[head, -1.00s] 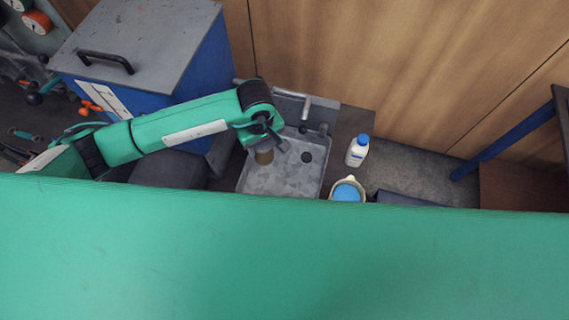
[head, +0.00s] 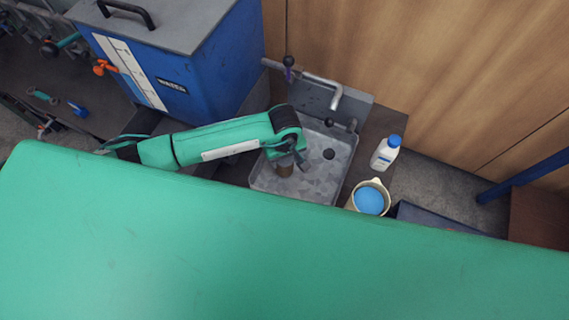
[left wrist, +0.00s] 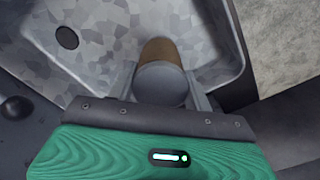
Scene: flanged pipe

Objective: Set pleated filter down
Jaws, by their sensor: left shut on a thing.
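The pleated filter (head: 285,170) is a small cylinder with a brown side. It is over the left part of the grey sink basin (head: 318,188) in the head view. My left gripper (head: 288,158) is shut on it from above. In the left wrist view the filter's round grey end and brown side (left wrist: 160,51) show between the fingers of my left gripper (left wrist: 163,88). I cannot tell whether the filter's lower end touches the basin floor. My right gripper is not in view.
A tap (head: 325,84) and back panel stand behind the basin. A white bottle with a blue cap (head: 385,155) and a cream tub with blue contents (head: 370,200) stand right of it. A blue cabinet (head: 215,60) is at the left. The basin's right part is clear.

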